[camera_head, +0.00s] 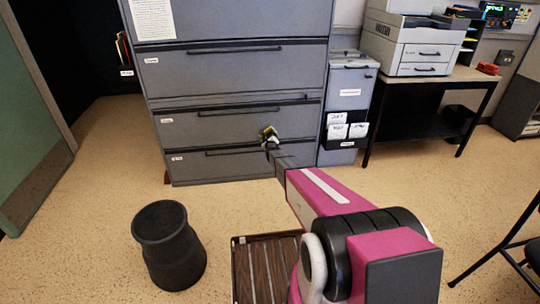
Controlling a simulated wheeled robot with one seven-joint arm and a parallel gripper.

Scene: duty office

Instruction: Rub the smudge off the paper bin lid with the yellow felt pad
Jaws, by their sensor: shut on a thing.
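The yellow felt pad (266,131) shows as a small yellow patch at the end of my outstretched arm. My gripper (270,141) is shut on it, in front of the lower drawers of the wide grey cabinet in the picture. The tall narrow grey unit (349,88) to the right looks like the paper bin, with a flat grey lid (347,54) on top. My gripper is left of this lid and lower in the picture, apart from it. I cannot make out a smudge on the lid at this size.
A wide grey drawer cabinet (230,75) stands left of the bin. A printer (410,42) sits on a table (455,80) to the right. A black stool (160,222) stands front left, and a black chair (515,245) at the right edge. Open floor lies between.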

